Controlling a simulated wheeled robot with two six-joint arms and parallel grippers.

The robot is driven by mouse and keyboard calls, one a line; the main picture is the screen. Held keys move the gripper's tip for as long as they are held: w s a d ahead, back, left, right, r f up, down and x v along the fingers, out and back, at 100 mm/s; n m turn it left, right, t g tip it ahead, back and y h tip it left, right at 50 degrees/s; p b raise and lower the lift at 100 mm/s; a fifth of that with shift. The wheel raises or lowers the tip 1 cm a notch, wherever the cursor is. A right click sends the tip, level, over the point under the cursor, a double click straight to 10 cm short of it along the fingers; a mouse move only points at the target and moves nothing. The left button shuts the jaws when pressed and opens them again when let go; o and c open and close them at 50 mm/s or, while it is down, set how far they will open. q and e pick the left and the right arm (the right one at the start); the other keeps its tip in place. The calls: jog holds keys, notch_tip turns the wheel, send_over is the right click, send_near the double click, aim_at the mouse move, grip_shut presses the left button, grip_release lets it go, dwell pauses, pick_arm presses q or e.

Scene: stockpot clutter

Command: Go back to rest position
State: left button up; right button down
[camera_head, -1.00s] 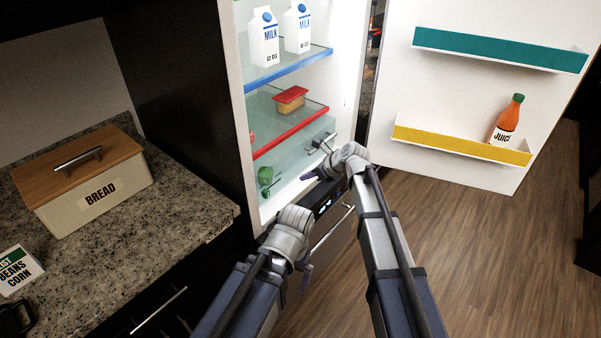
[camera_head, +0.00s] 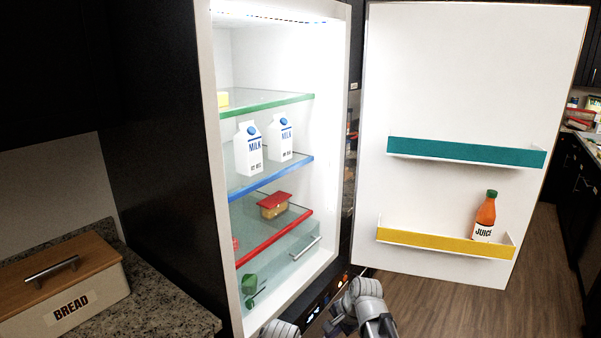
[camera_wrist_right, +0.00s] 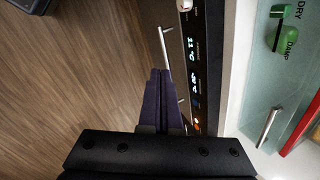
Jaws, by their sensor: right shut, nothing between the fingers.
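My right gripper (camera_wrist_right: 160,98) is shut and empty in the right wrist view, pointing down beside the fridge's control panel (camera_wrist_right: 193,75). In the head view my right wrist (camera_head: 365,300) shows at the bottom, in front of the open fridge (camera_head: 222,190). My left wrist (camera_head: 280,328) is just visible at the bottom edge, left of the right one. The left gripper's fingers are out of frame.
The fridge door (camera_head: 460,75) stands wide open to the right, with a juice bottle (camera_head: 485,215) in its yellow bin (camera_head: 440,243). Two milk cartons (camera_head: 248,150) stand on the blue-edged shelf (camera_head: 275,175). A bread box (camera_head: 70,305) sits on the counter (camera_head: 165,310) at left. Wooden floor (camera_head: 440,310) is clear below the door.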

jog(key=s+d+f+n+g+h, duration=0.2)
jog(key=s+d+n+h, duration=0.1)
jog(key=s+d+n, duration=0.65)
jog(key=s+a+n+g+h, duration=0.1)
jog(key=s+a+n, duration=0.4)
jog(key=s+a, duration=0.3)
jog(key=a+r, duration=0.1)
jog(key=a, duration=0.3)
jog(key=shift+s+h, duration=0.2)
jog(key=shift+h, duration=0.1)
